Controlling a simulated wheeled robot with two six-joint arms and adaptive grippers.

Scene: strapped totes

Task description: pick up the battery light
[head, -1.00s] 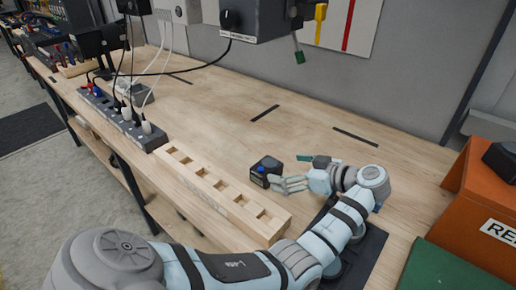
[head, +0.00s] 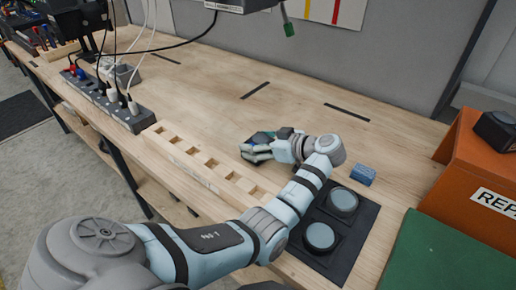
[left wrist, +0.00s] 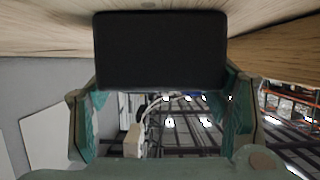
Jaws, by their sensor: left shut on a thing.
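The battery light (head: 262,137), a small dark box, is mostly hidden behind my left gripper (head: 256,153) in the head view, near the middle of the bench. My left gripper is shut on it. In the left wrist view the battery light (left wrist: 160,50) is a dark rectangular block between the two green fingers of my left gripper (left wrist: 160,97). Whether it touches the bench top is hard to tell. My right gripper is not in view.
A wooden block with square pockets (head: 202,160) lies left of the gripper. A black tray (head: 340,246) with two round pads and a blue sponge-like block (head: 363,175) lie to the right. An orange bin (head: 470,165) stands far right.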

